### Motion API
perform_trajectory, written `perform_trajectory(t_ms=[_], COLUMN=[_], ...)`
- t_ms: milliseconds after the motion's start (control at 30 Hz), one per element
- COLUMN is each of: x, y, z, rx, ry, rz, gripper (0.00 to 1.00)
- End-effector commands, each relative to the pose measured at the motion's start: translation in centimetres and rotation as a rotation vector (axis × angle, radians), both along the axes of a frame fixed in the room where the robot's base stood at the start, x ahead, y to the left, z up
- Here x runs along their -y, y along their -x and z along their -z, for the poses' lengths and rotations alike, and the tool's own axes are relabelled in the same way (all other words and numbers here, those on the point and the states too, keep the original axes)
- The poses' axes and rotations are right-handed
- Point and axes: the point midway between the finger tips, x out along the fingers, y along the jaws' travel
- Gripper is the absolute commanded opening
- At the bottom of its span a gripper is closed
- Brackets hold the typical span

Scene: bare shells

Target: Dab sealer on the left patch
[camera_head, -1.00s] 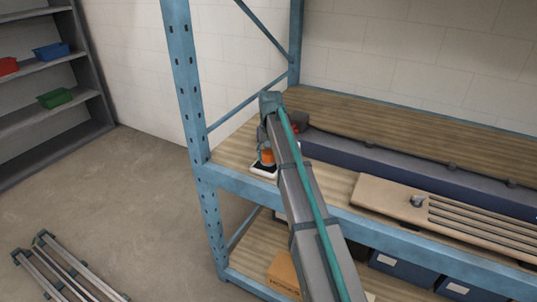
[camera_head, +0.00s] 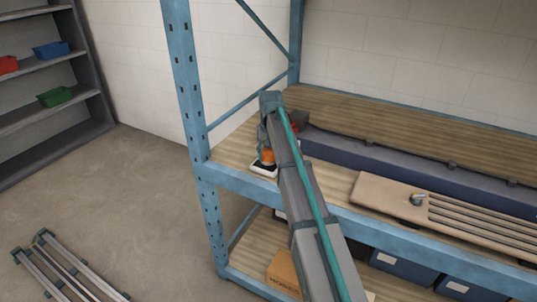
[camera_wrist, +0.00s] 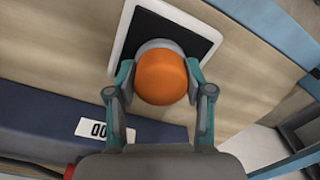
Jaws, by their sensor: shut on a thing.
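My gripper (camera_wrist: 161,82) is shut on an orange round-topped dabber (camera_wrist: 162,77), with one finger on each side of it. The dabber's grey lower part shows just beyond the orange top in the wrist view. It is over a black patch with a white border (camera_wrist: 120,40), which lies on the wooden shelf. Whether the dabber's tip touches the patch cannot be told. In the head view the orange dabber (camera_head: 267,157) stands above the white-edged patch (camera_head: 263,170) at the shelf's left end. My arm hides part of the area there.
A long dark blue case (camera_head: 400,172) lies along the shelf beside my arm. A light wooden board with dark slots (camera_head: 385,196) lies at the right. A blue rack post (camera_head: 185,80) stands at the left. A label (camera_wrist: 95,128) shows on the blue side.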

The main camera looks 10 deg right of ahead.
Motion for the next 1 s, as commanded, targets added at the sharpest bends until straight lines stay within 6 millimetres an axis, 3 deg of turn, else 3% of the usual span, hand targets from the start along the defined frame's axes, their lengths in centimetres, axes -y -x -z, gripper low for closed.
perform_trajectory(t_ms=[1000], x=[0.01], y=[0.00], z=[0.56], rx=[0.000], ry=[0.000], rz=[0.000], gripper=[0.19])
